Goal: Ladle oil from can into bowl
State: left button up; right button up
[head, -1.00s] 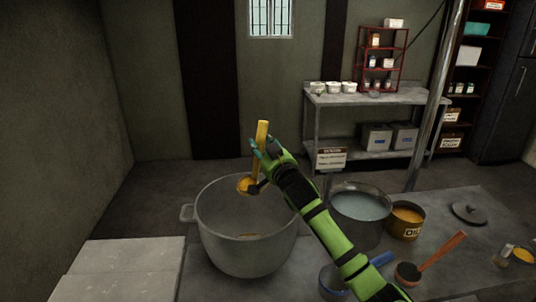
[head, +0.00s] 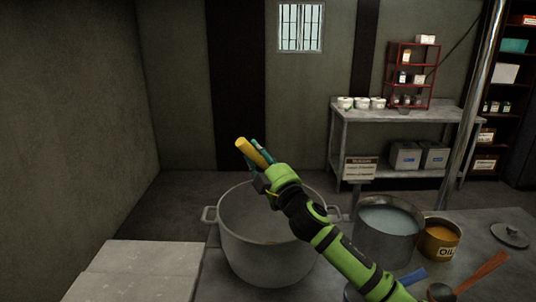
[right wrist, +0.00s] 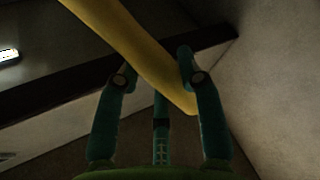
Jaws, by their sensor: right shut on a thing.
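My right gripper (head: 259,158) is shut on the yellow handle of the ladle (head: 246,149), above the big grey metal bowl (head: 262,255). The handle tilts up to the left; the ladle's scoop is hidden behind my gripper and arm. In the right wrist view the handle (right wrist: 145,62) runs diagonally between the teal fingers (right wrist: 160,100). The bowl stands on the counter, partly covered by my arm; I cannot tell what lies inside it. The oil can (head: 440,240), labelled OIL, stands open to the right with amber oil in it. My left gripper is not in view.
A pot of pale liquid (head: 385,222) stands between the bowl and the can. A dark lid (head: 510,235), a wooden-handled ladle (head: 482,272) and a blue-handled pan (head: 412,277) lie to the right. Pale slabs (head: 135,270) are at the left front.

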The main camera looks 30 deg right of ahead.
jog(key=a+f+n+y+b, duration=0.2)
jog(key=a+f+n+y, duration=0.1)
jog(key=n, duration=0.5)
jog(key=shift+s+a+f+y, duration=0.15)
jog(key=shift+a+f+y, duration=0.3)
jog(key=shift+a, duration=0.3)
jog(key=shift+h, duration=0.25)
